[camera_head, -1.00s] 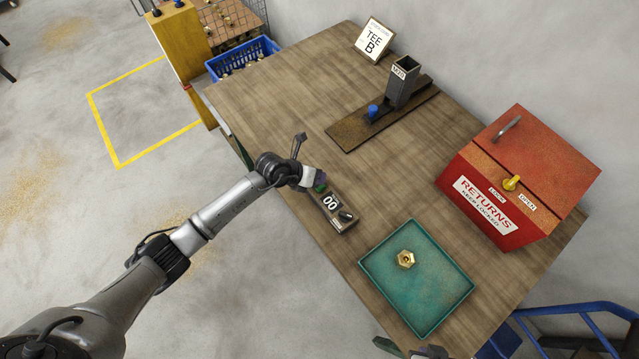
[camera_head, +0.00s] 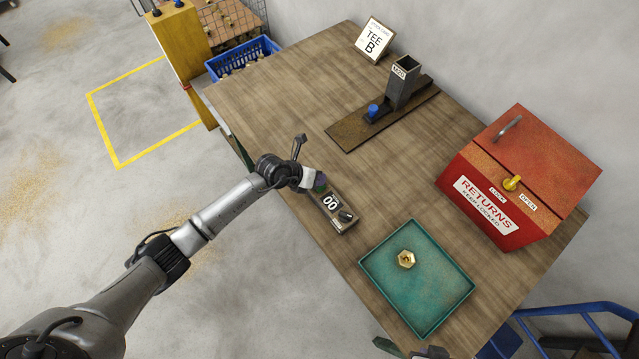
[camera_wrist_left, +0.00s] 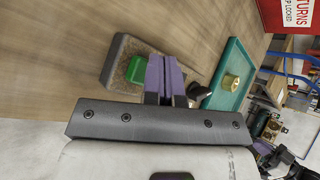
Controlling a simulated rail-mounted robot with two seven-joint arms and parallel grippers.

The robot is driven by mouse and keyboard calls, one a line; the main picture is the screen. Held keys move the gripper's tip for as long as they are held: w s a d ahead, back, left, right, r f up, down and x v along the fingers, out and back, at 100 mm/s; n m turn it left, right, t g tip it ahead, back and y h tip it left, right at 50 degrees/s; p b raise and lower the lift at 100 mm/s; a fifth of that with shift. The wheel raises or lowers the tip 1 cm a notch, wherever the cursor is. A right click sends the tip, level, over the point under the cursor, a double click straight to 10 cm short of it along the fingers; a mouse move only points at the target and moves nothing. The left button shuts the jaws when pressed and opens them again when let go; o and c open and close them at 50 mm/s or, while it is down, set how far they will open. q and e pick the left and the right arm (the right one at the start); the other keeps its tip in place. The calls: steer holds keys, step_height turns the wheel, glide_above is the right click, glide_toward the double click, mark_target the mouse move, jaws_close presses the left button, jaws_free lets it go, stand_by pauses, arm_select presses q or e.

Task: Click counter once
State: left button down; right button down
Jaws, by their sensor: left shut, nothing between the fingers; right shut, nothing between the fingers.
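The counter (camera_head: 343,216) is a small box near the table's front-left edge. Its display reads 00, and a dark knob sits at its near end. Its green button (camera_wrist_left: 137,69) shows in the left wrist view. My left gripper (camera_head: 321,184) is at the far end of the counter, by the button. In the left wrist view its purple fingers (camera_wrist_left: 164,76) are shut and empty, and overlap the right side of the button. I cannot tell whether they touch it. My right gripper's fingers are not visible.
A teal tray (camera_head: 375,262) with a brass hex part (camera_head: 406,259) lies right of the counter. A red returns box (camera_head: 520,180) stands further right. A dark fixture (camera_head: 350,132) with a blue knob lies behind. The table between them is clear.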

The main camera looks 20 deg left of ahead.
arm_select(q)
steer(key=shift+f, duration=0.25)
steer(key=shift+f+b, duration=0.35)
stand_by(0.5)
steer(key=shift+r, duration=0.1)
steer(key=shift+r+p, duration=0.95)
steer(key=shift+p, duration=0.15)
step_height(320, 180, up, 5)
steer(key=p, duration=0.5)
stand_by(0.6)
